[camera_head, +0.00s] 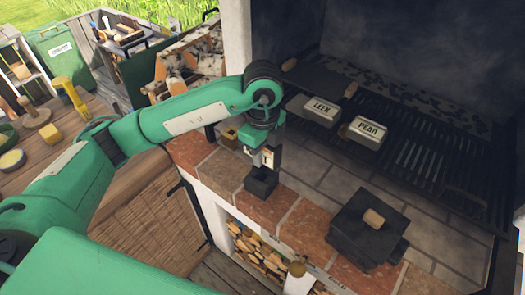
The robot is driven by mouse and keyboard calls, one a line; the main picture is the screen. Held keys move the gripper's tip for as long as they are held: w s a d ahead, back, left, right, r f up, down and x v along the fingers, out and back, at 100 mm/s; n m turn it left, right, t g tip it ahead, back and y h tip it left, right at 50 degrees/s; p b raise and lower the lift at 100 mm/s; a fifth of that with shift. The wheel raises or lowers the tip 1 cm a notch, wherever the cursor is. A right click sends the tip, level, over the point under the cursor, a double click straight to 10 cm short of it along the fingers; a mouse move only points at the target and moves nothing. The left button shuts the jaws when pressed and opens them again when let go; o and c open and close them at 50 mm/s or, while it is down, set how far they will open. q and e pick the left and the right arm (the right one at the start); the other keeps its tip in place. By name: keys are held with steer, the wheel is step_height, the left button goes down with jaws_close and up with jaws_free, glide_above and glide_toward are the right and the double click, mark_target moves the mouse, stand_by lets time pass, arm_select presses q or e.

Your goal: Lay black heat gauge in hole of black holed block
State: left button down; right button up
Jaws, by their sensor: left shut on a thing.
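My left gripper (268,157) points down over the brick ledge, shut on a small dark thing that looks like the black heat gauge; the fingers hide most of it. Just below the fingertips, a small black block (260,184) with a dark opening in its top sits on the ledge, and looks like the black holed block. The picture is too small to tell whether the gauge touches the block or its hole. My right gripper is out of view.
A black lidded box (368,232) with a wooden knob stands at the right on the ledge. Two labelled tins, LEEK (314,109) and PEAR (362,138), sit on the dark grill (425,160) behind. A wooden table (60,170) with tools is at the left.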

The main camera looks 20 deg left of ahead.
arm_select(q)
steer(key=shift+f, duration=0.1)
stand_by(0.4)
stand_by(0.3)
steer(key=shift+f+b, duration=0.1)
steer(key=shift+b, duration=0.3)
steer(key=shift+f, duration=0.3)
steer(key=shift+f+b, duration=0.15)
steer(key=shift+b, duration=0.25)
steer(key=shift+f, duration=0.15)
steer(key=shift+f+b, duration=0.35)
steer(key=shift+b, duration=0.1)
